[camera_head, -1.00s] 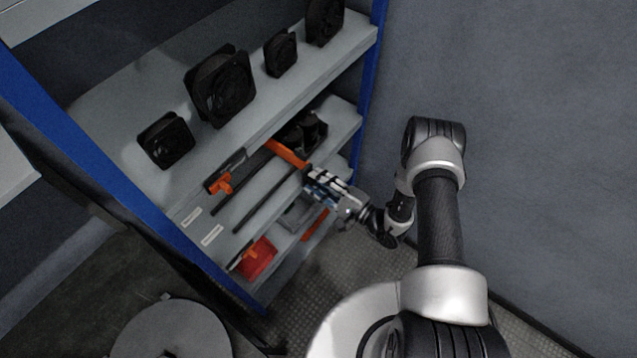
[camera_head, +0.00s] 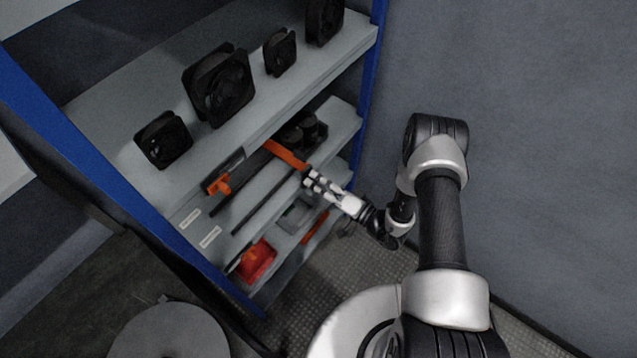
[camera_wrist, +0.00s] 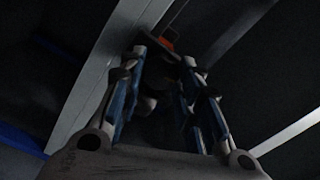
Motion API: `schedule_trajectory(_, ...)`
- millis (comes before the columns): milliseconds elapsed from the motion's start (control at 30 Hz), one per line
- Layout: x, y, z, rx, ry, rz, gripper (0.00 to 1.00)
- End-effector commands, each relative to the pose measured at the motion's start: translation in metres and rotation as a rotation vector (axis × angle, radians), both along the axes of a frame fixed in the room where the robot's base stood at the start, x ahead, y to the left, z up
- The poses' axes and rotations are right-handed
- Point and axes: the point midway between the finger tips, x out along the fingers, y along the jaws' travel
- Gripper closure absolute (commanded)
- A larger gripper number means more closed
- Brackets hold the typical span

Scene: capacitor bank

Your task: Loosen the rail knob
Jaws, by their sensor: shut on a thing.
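My gripper (camera_head: 312,180) reaches from the right to the front of the lower shelves in the head view. Its fingertips are at the near end of an orange bar (camera_head: 287,154). In the wrist view my gripper (camera_wrist: 160,60) has its two fingers closed in around a small dark thing below an orange piece (camera_wrist: 168,40). I take the dark thing to be the rail knob, mostly hidden by the fingers. A second orange piece (camera_head: 219,184) sits on the rail at the left, apart from my gripper.
Several black fans, one of them large (camera_head: 218,86), stand on the upper shelf. Dark round parts (camera_head: 303,132) lie behind the orange bar. A red bin (camera_head: 257,260) is on the bottom shelf. A blue post (camera_head: 372,60) and grey wall flank the right.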

Motion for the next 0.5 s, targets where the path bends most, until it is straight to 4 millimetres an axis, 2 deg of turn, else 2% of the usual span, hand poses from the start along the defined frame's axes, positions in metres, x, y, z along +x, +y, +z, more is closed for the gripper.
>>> schedule_trajectory(500, 0.0001, 0.0000, 0.0006, -0.087, -0.112, -0.001, 0.93)
